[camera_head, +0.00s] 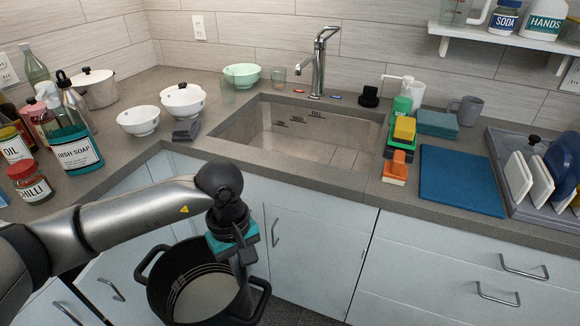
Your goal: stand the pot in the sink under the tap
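The black pot (192,276), with two side handles and a pale inside, hangs upright in front of the lower cabinets, below counter height. My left gripper (244,268) comes down at the pot's right side and appears shut on its rim; the fingertips are partly hidden against the dark wall. The pot's bottom is hidden. The sink (262,145) is an empty rectangular basin set in the counter, beyond and right of the pot. The chrome tap (319,62) stands at the sink's back edge. My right gripper is not in view.
The counter's front edge (290,183) lies between pot and sink. White bowls (138,120) and bottles (70,135) stand left. A sponge (404,128), an orange brush (395,170), a blue board (459,180) and a dish rack (500,200) stand right.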

